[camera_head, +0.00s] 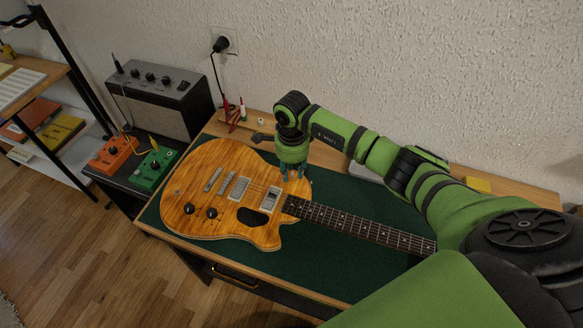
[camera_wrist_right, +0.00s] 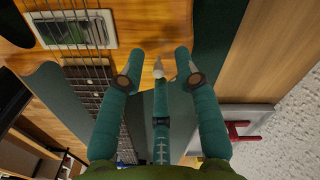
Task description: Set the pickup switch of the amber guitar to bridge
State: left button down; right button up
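The amber guitar (camera_head: 226,185) lies face up, its neck (camera_head: 350,222) pointing right. My right gripper (camera_head: 294,176) is over the upper edge of its body, near where the neck joins. In the right wrist view the teal fingers (camera_wrist_right: 158,66) are apart, around a small pale tip (camera_wrist_right: 158,68) that looks like the pickup switch. I cannot tell whether a finger touches it or which way it leans. A pickup (camera_wrist_right: 72,30) and strings show beside it. In the head view the gripper hides the switch. My left gripper is not in view.
The guitar lies on a green mat (camera_head: 333,265) on a wooden table. An amplifier (camera_head: 160,97), an orange pedal (camera_head: 114,154) and a green pedal (camera_head: 154,168) stand to the left. Red-handled tools (camera_head: 233,117) lie near the wall behind. The mat below the neck is clear.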

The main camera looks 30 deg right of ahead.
jog(key=shift+s+f, duration=0.1)
jog(key=shift+f, duration=0.05)
jog(key=shift+s, duration=0.15)
jog(key=shift+c, duration=0.4)
grip_shut()
